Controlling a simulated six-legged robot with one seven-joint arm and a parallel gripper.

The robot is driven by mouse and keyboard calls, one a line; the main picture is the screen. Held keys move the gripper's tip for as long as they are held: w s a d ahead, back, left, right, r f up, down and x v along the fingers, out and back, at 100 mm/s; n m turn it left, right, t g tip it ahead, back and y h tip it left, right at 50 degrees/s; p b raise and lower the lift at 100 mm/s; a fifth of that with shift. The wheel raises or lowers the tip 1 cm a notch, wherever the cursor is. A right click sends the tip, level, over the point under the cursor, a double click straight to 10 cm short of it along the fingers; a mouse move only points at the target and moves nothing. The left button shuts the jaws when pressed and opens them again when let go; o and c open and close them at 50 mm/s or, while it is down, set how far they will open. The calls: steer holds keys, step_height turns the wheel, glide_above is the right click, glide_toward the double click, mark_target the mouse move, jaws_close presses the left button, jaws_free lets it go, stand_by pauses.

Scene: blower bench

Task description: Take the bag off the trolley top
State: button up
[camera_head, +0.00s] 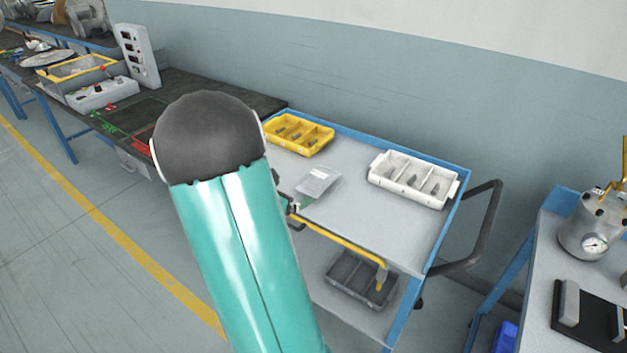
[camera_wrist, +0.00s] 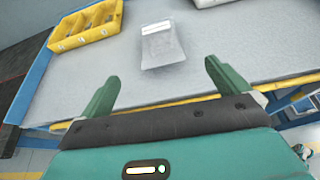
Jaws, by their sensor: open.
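A clear plastic bag (camera_head: 318,182) with a white label strip lies flat on the grey trolley top (camera_head: 352,222), between the yellow and white trays. In the wrist view the bag (camera_wrist: 162,50) is ahead of my gripper (camera_wrist: 160,78), roughly centred between its two green fingers. The fingers are spread wide, with nothing between them, and stand short of the bag at the trolley's near edge. In the head view my arm hides most of the gripper and the left part of the trolley.
A yellow divided tray (camera_head: 298,135) and a white divided tray (camera_head: 412,180) stand at the back of the trolley top. A yellow strip (camera_head: 345,243) runs along its near edge. A dark bin (camera_head: 360,280) sits on the lower shelf. The trolley's handle (camera_head: 490,225) is at right.

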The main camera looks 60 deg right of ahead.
mark_target(315, 182)
steer(key=x, duration=1.4)
steer(key=shift+w+d, duration=0.1)
steer(key=shift+d, duration=0.1)
steer(key=c, duration=1.3)
steer(key=shift+c, duration=0.9)
steer(key=shift+r, duration=0.15)
